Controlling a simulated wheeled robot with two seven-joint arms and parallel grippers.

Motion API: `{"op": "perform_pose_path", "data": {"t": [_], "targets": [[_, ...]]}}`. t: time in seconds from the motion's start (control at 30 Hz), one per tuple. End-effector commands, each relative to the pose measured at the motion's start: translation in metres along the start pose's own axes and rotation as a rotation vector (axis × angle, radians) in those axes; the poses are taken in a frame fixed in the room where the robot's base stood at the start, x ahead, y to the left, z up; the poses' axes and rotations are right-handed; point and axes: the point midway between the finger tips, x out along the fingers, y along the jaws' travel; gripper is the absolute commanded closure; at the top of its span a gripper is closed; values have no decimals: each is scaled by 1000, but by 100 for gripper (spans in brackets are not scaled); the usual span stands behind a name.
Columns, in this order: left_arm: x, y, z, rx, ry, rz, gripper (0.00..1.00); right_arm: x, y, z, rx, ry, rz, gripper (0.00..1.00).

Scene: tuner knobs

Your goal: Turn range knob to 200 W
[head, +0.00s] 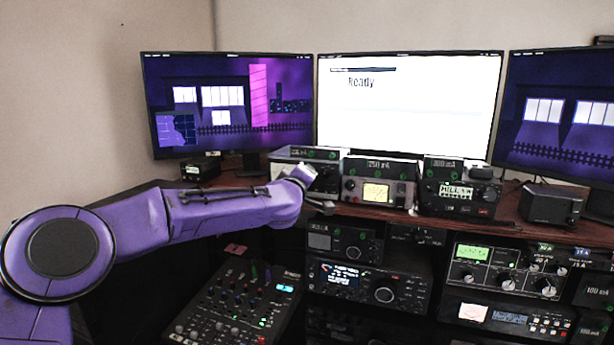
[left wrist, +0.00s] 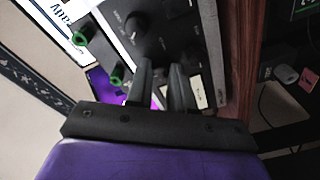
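My left arm reaches from the left to the leftmost box-shaped device (head: 326,181) on the shelf. In the left wrist view, a dark panel with a round black knob (left wrist: 137,23) shows sideways. I cannot read its markings or tell whether it is the range knob. My left gripper (left wrist: 163,66) has its two fingers in front of the panel with a narrow gap between them. The knob lies beyond the fingertips, not between them. In the head view my wrist partly hides that device, and its fingers are not clearly seen. My right gripper is not in view.
A middle device (head: 378,181) with a lit meter and a right device (head: 458,188) stand beside it on the wooden shelf (left wrist: 240,60). Green-tipped posts (left wrist: 118,74) stick out near the fingers. Monitors (head: 410,105) stand behind. A mixer (head: 235,305) and radios (head: 370,285) sit below.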

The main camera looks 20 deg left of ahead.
Motion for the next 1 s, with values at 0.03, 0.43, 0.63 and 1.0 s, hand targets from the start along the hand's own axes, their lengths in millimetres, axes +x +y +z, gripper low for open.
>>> {"op": "perform_pose_path", "data": {"t": [0.03,0.43,0.63,1.0], "targets": [[0,0,0,0,0,0,96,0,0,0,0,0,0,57],[0,2,1,48,-1,4,100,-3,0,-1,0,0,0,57],[0,2,0,165,6,12,100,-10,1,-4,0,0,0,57],[0,0,0,460,21,32,100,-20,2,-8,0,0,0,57]]}}
